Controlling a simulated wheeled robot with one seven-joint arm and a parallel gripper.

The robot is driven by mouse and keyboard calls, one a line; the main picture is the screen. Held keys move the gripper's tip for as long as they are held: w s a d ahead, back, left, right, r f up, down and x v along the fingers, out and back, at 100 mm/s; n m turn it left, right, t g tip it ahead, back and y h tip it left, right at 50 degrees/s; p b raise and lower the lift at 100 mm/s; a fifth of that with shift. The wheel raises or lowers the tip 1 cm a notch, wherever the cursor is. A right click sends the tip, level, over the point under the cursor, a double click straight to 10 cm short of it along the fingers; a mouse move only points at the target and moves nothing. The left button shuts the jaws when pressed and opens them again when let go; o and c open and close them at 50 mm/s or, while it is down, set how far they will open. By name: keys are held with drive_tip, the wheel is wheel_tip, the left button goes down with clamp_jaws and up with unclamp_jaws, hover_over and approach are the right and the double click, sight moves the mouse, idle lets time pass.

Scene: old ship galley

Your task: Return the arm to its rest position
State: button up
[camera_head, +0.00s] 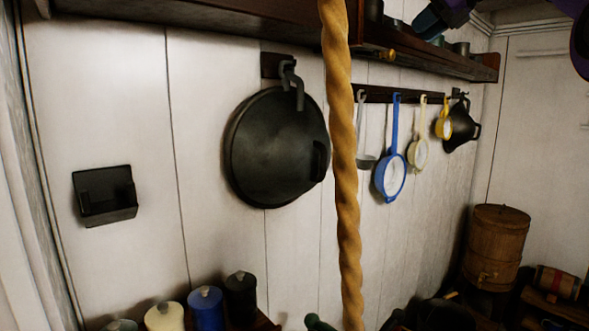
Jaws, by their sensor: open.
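My gripper (428,22) shows at the top right edge of the head view, in front of the dark upper shelf. It is dark with blue and purple parts, and it is partly cut off by the top of the picture. It is open, and nothing shows between its fingers. Another purple part of my arm (580,42) shows at the far right edge. Most of the arm is outside the view.
A thick rope (343,160) hangs down the middle. A wooden shelf (300,38) runs along the top. A big black lid (270,148), a blue strainer (391,177) and other utensils hang on the wall. A black wall holder (105,196) is at left, canisters (205,305) below, a wooden barrel (495,248) at right.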

drive_tip(key=s+a+f+n+g+h, duration=0.15)
drive_tip(key=s+a+f+n, duration=0.25)
drive_tip(key=s+f+n, duration=0.45)
drive_tip(key=s+a+f+n+h, duration=0.3)
drive_tip(key=s+f+n, duration=0.2)
drive_tip(key=s, duration=0.6)
drive_tip(key=s+f+n+h, duration=0.3)
drive_tip(key=s+f+n, duration=1.1)
drive_tip(key=s+f, duration=0.7)
wheel_tip(320, 180, down, 2)
drive_tip(key=shift+d+f, duration=0.2)
drive_tip(key=shift+d, duration=0.15)
